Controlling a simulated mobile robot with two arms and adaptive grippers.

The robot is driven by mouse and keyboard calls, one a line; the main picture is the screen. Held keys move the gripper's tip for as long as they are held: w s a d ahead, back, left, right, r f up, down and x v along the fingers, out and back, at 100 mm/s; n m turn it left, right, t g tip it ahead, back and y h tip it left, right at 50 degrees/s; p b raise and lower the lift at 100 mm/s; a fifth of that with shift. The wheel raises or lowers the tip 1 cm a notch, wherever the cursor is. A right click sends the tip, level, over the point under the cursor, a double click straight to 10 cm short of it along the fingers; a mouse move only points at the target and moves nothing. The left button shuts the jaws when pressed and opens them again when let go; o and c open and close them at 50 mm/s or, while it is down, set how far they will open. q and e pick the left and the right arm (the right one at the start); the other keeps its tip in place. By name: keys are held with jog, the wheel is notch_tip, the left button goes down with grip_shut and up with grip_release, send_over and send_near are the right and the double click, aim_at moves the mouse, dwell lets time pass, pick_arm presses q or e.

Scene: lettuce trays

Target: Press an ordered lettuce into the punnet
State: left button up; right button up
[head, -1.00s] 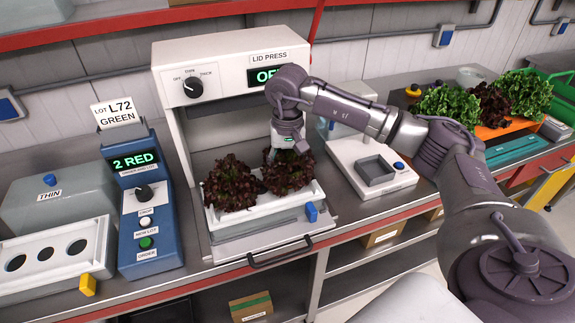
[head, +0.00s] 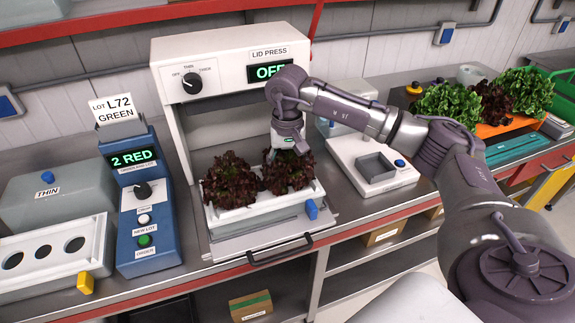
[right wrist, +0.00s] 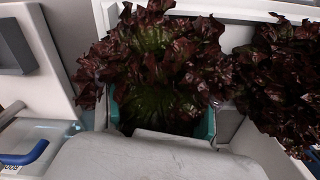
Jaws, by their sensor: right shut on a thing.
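Two dark red lettuces sit side by side in the white tray (head: 240,218) on the lid press (head: 168,100): the left red lettuce (head: 230,182) and the right red lettuce (head: 291,175). My right gripper (head: 286,150) reaches down from above onto the right lettuce, and leaves hide its fingertips in the head view. In the right wrist view its teal fingers (right wrist: 162,120) are shut on that lettuce, one on each side. The other lettuce (right wrist: 280,80) stands beside it there. The press display reads OFF. My left gripper is not in view.
A blue order box (head: 150,220) reading "2 RED" stands left, under a sign "LOT L72 GREEN" (head: 117,108). A scale (head: 372,166) stands right of the press. Several green and red lettuces (head: 450,103) lie farther right. The press's raised top overhangs the tray.

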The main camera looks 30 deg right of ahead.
dwell(0.8)
jog(key=o, duration=1.5)
jog(key=shift+f, duration=0.1)
jog(key=shift+r+p, duration=1.9)
jog(key=shift+r, duration=1.65)
notch_tip(320, 180, up, 12)
